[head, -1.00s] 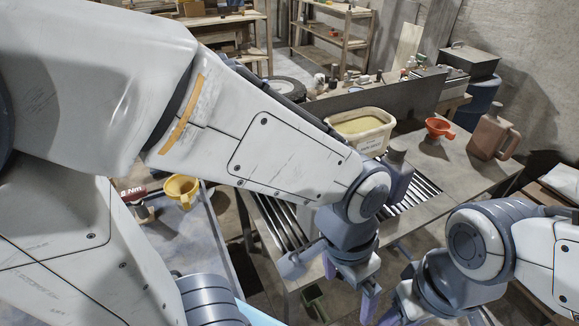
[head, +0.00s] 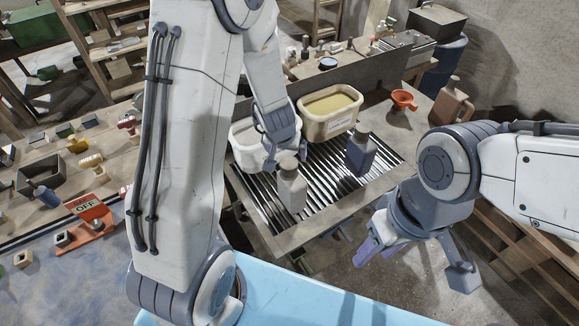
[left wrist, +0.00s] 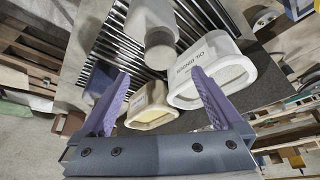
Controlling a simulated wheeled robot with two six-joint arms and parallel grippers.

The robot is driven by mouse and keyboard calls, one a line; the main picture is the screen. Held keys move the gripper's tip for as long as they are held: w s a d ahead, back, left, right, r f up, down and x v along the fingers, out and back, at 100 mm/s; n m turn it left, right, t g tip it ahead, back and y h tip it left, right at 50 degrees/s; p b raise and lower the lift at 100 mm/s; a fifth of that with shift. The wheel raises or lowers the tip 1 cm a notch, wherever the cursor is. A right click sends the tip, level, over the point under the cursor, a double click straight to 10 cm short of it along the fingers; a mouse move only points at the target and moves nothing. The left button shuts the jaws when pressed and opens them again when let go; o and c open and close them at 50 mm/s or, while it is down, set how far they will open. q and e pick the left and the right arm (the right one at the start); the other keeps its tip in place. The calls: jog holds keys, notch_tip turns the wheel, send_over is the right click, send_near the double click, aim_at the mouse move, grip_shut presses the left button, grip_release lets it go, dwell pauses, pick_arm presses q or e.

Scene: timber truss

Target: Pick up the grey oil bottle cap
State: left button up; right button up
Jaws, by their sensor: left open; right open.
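The grey oil bottle (head: 291,190) stands upright on the slatted drain rack, its grey cap (head: 288,163) on top. In the left wrist view the bottle (left wrist: 150,14) is at the top centre, with its cap (left wrist: 160,50) towards my fingers. My left gripper (head: 284,152) is open and empty, close to the cap. In the left wrist view its purple fingers (left wrist: 160,76) are spread, with the cap just beyond the gap between their tips. Contact is not visible. My right gripper (head: 418,264) is open and empty, in front of the bench at the right.
A blue bottle with a dark cap (head: 361,154) stands on the rack (head: 325,160) to the right. A white tub (head: 243,150) and a cream tub (head: 331,112) stand behind. An orange funnel (head: 403,99) and a brown jug (head: 451,102) are at the far right.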

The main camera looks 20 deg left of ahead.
aim_at(289, 163)
pick_arm(q)
jog(key=b+x, duration=0.4)
jog(key=x, duration=0.3)
jog(key=shift+f, duration=0.35)
jog(key=shift+r, duration=0.1)
jog(key=c, duration=1.4)
